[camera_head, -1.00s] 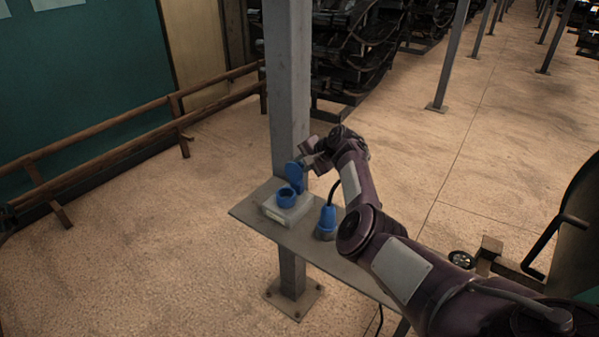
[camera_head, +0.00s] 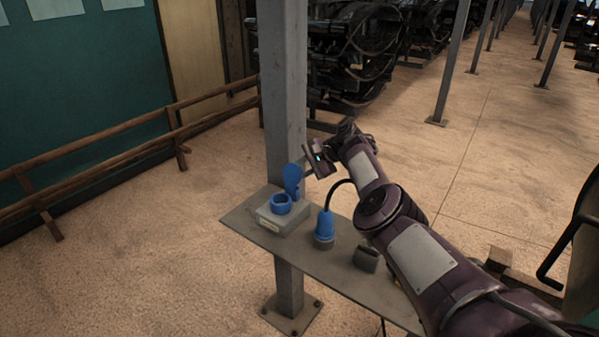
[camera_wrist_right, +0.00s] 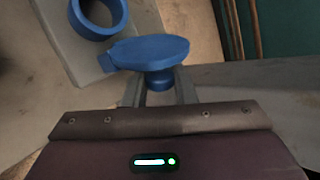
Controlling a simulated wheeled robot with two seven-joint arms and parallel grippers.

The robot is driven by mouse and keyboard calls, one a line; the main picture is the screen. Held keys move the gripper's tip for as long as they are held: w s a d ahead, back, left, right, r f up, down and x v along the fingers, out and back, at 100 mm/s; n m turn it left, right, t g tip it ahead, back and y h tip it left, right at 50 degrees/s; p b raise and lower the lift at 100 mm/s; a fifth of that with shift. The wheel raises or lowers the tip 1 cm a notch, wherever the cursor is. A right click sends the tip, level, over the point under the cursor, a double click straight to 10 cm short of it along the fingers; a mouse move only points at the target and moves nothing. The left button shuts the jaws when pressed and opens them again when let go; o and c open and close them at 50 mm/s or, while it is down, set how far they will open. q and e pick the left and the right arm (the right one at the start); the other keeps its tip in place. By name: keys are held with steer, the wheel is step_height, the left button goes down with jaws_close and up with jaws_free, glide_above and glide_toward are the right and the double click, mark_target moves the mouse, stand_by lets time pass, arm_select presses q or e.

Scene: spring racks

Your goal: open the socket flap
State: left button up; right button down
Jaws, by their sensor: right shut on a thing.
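The blue round socket flap (camera_head: 292,178) stands raised, roughly upright, at the back of the blue socket ring (camera_head: 281,203). The ring sits on a grey box (camera_head: 283,222), and its mouth is uncovered. My right gripper (camera_head: 309,168) is behind the flap on its right. In the right wrist view the flap (camera_wrist_right: 150,51) is in front of my right gripper (camera_wrist_right: 158,91), whose two fingers are shut on a short blue knob at the flap's back. The socket ring (camera_wrist_right: 98,16) shows beyond the flap. My left gripper is out of view.
The box is on a grey shelf (camera_head: 335,274) by a steel post (camera_head: 284,100). A blue plug (camera_head: 325,228) with a black cable stands right of the box. A small dark block (camera_head: 366,258) is further right, near my arm. Wooden rails (camera_head: 110,140) run at the left.

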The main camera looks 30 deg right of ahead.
steer(key=c, duration=1.2)
jaws_free()
steer(key=shift+s+d+r+p, duration=0.15)
steer(key=shift+d+r+p, duration=0.15)
steer(key=shift+r+p, duration=0.1)
steer(key=v, duration=0.6)
steer(key=shift+s+d+r, duration=0.15)
steer(key=shift+s+r, duration=0.05)
steer(key=shift+s, duration=0.1)
